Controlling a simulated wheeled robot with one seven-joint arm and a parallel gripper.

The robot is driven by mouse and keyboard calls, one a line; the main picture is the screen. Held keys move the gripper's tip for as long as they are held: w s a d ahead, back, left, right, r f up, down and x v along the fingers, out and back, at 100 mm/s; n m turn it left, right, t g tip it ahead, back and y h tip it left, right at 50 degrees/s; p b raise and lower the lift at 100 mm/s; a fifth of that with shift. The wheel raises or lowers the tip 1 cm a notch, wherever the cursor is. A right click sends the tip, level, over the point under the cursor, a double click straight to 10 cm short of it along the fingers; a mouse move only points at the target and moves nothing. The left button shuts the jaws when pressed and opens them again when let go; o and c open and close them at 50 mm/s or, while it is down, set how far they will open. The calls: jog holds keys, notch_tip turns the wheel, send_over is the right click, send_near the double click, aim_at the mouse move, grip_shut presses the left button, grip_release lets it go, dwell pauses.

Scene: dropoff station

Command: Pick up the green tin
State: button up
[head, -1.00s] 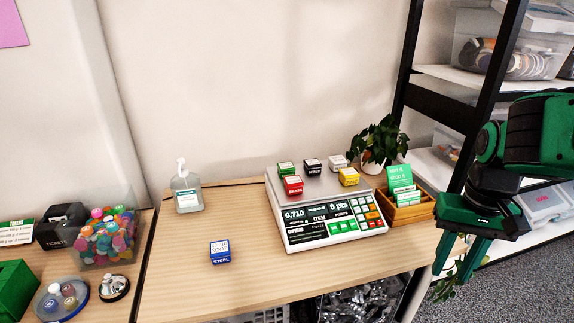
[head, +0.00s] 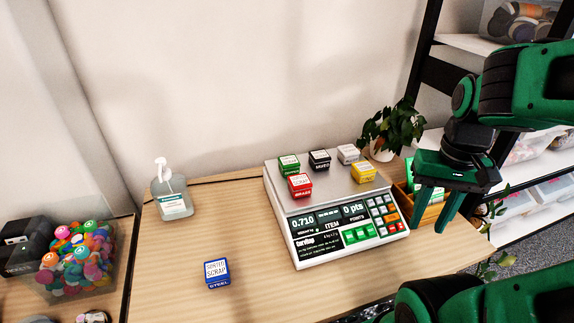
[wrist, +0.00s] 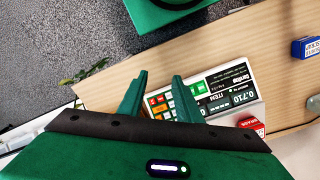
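The green tin (head: 289,165) sits at the back left of the scale's silver platform in the head view, behind the red tin (head: 300,185). The scale (head: 350,231) stands on the wooden table. My gripper (head: 434,211) hangs in the air over the right end of the scale, fingers pointing down, well to the right of the green tin. Its fingers are apart with nothing between them. In the wrist view my gripper (wrist: 158,82) is over the scale's keypad side, and the green tin does not show there.
Black (head: 320,160), white (head: 348,154) and yellow (head: 363,172) tins share the platform. A blue tin (head: 217,273) and a sanitizer bottle (head: 172,195) stand on the table (head: 180,255). A potted plant (head: 391,130) and wooden box (head: 404,197) are right of the scale.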

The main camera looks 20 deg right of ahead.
jog(key=shift+o, duration=0.6)
jog(key=o, duration=0.5)
jog(key=shift+s+r, duration=0.2)
jog(key=shift+s, duration=0.05)
jog(key=o, duration=0.3)
jog(key=w+r+n, duration=0.3)
jog(key=w+n, duration=0.3)
jog(key=w, duration=0.4)
jog(key=shift+w+a+r+h, duration=0.15)
jog(key=shift+a+r+h, duration=0.1)
jog(key=shift+h, duration=0.05)
jog(key=n, duration=1.8)
send_over(289, 160)
notch_tip(289, 160, down, 2)
jog(key=shift+f, duration=5.45)
